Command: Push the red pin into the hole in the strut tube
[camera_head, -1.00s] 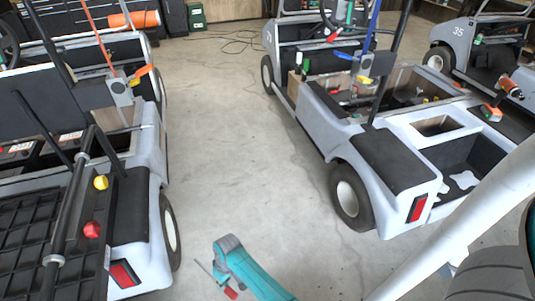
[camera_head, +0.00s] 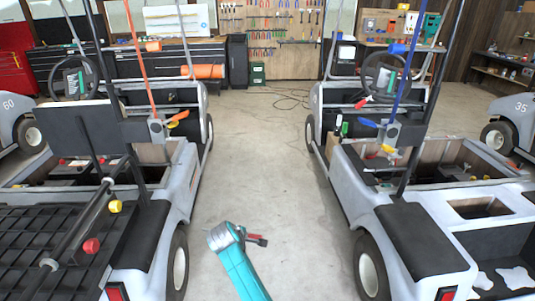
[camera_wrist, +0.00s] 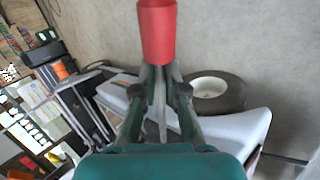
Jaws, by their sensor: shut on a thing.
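My gripper (camera_wrist: 160,95) is shut on the red pin (camera_wrist: 157,32), whose red cylindrical end stands out beyond the fingers in the wrist view. In the head view my gripper (camera_head: 250,238) shows small and dark beside the teal wrist, with a bit of red at it, over the aisle floor between two carts. A dark tube (camera_head: 78,226), which looks like the strut tube, lies slantwise over the black grid on the left cart. A yellow knob (camera_head: 115,206) and a red knob (camera_head: 91,246) are beside it. No hole can be made out. My gripper is apart from the tube.
The left cart (camera_head: 150,245) and right cart (camera_head: 345,185) flank a clear concrete aisle (camera_head: 265,150). Upright posts, an orange strap (camera_head: 138,55) and a blue strap (camera_head: 411,50) rise from them. A workbench (camera_head: 165,70) and tool wall stand at the back.

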